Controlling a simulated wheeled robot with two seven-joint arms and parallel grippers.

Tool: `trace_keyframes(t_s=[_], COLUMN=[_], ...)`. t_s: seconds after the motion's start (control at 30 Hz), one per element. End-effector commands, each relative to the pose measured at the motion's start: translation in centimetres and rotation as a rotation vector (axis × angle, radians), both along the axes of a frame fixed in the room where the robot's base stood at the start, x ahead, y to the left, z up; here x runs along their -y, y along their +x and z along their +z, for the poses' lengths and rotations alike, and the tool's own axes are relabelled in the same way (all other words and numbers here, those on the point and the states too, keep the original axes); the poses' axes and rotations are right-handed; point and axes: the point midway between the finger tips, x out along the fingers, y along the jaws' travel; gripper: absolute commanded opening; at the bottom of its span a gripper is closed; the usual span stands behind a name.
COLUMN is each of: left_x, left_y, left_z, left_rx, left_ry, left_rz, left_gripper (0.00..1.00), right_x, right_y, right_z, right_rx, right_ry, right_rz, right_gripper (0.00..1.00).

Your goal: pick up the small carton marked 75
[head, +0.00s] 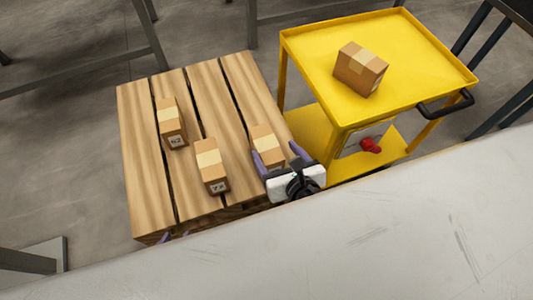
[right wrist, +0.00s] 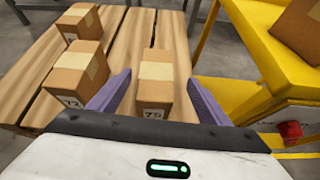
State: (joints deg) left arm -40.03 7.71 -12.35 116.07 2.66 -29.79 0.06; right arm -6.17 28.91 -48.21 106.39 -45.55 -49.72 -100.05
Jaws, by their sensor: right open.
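The small carton marked 75 (right wrist: 157,82) stands on the wooden pallet, upright with pale tape over its top. In the head view this carton (head: 267,144) is at the pallet's right side. My right gripper (head: 277,160) is open, with its purple fingers on either side of the carton's near part; it also shows in the right wrist view (right wrist: 152,100). I cannot tell whether the fingers touch it. Only purple tips of my left gripper (head: 175,236) show at the pallet's near edge; the rest is hidden.
On the pallet (head: 141,150), a carton seemingly marked 72 (head: 210,163) stands left of the 75 carton, and another carton (head: 171,122) farther back left. A yellow cart (head: 310,60) with a larger carton (head: 360,69) stands right. A pale surface (head: 330,245) fills the foreground.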

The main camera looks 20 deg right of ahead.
Motion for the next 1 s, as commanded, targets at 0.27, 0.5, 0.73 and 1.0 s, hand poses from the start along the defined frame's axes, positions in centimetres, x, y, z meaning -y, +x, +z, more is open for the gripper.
trace_keyframes(t_s=[0.27,0.5,0.73,1.0], left_x=[0.1,0.1,0.0,-0.1], left_y=[0.2,0.2,0.2,0.2], left_z=[-0.7,-1.3,-2.5,-2.5], left_rx=[0.007,0.005,0.005,0.006], left_ry=[-0.005,-0.007,-0.008,-0.007], left_rz=[0.001,0.002,0.001,-0.001], left_gripper=[0.31,0.31,0.31,0.31], right_x=[-0.2,-0.4,-1.0,-1.0], right_y=[3.4,5.1,7.9,9.0], right_z=[-1.9,-2.9,-4.8,-5.2], right_rx=[0.015,0.013,0.012,0.011], right_ry=[-0.05,-0.044,-0.044,-0.043], right_rz=[0.029,0.029,0.027,0.029], right_gripper=[0.71,0.71,0.71,0.71])
